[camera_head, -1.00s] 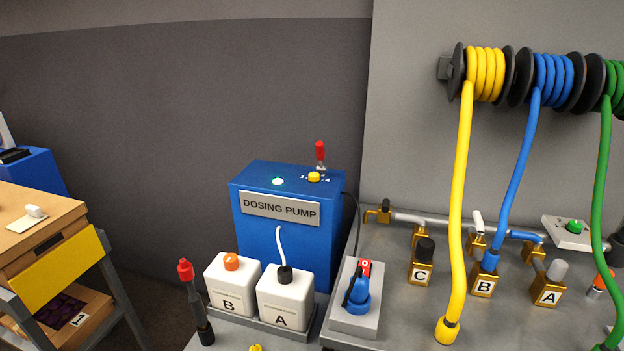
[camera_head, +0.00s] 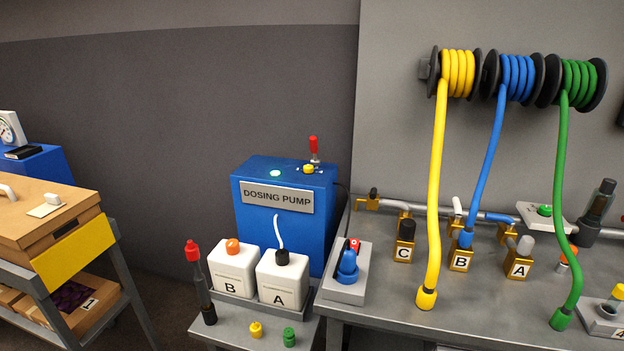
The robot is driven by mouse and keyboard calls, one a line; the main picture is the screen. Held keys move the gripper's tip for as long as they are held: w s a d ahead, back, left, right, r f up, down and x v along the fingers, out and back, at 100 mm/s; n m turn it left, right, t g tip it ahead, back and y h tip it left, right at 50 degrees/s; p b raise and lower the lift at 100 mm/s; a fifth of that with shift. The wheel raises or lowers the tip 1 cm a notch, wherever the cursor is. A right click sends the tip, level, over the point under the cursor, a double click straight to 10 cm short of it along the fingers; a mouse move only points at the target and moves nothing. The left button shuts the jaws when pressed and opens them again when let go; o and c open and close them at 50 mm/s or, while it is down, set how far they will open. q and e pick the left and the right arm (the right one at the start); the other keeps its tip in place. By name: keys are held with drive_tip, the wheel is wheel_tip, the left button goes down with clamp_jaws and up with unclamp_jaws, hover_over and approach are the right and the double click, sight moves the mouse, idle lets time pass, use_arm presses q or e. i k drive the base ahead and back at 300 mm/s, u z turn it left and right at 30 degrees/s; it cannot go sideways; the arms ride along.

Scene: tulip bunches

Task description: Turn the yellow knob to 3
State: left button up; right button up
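Neither of my grippers is in view, and nothing touches the knob.
White canisters B (camera_head: 234,267) and A (camera_head: 283,279) stand before the pump. A blue plug (camera_head: 347,267) sits on a grey block to the right. Yellow (camera_head: 433,200), blue (camera_head: 487,160) and green (camera_head: 562,200) hoses hang over the right bench. A wooden box (camera_head: 40,222) stands left.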

sight(307, 169)
drive_tip(key=u, duration=1.25)
drive_tip(key=i, duration=0.85)
drive_tip(key=z, duration=0.2)
